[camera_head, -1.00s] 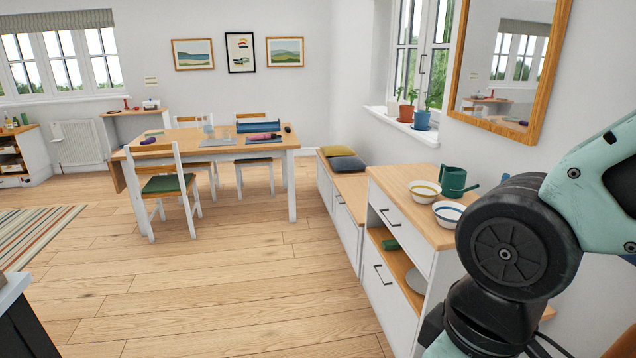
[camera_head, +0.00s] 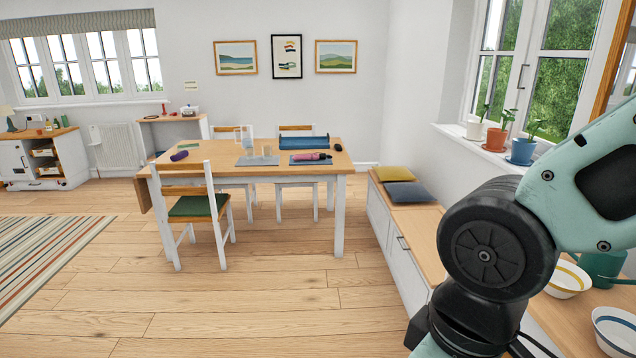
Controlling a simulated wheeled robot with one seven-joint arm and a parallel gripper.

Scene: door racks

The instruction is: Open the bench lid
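The bench (camera_head: 379,207) is a long low white unit with a wooden top, along the right wall under the window. Its wooden lid (camera_head: 416,229) lies flat and looks shut. Dark handles show on its white front. A yellow cushion (camera_head: 394,173) and a grey cushion (camera_head: 409,192) lie on the far end of the top. My arm covers the near end of the bench. My gripper is out of view; only arm links show at the right.
A cabinet top (camera_head: 582,310) with bowls (camera_head: 567,279) stands close at the right. A dining table (camera_head: 300,170) with chairs (camera_head: 199,207) stands at centre left. Potted plants (camera_head: 523,149) line the window sill. The wooden floor (camera_head: 270,305) between is clear.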

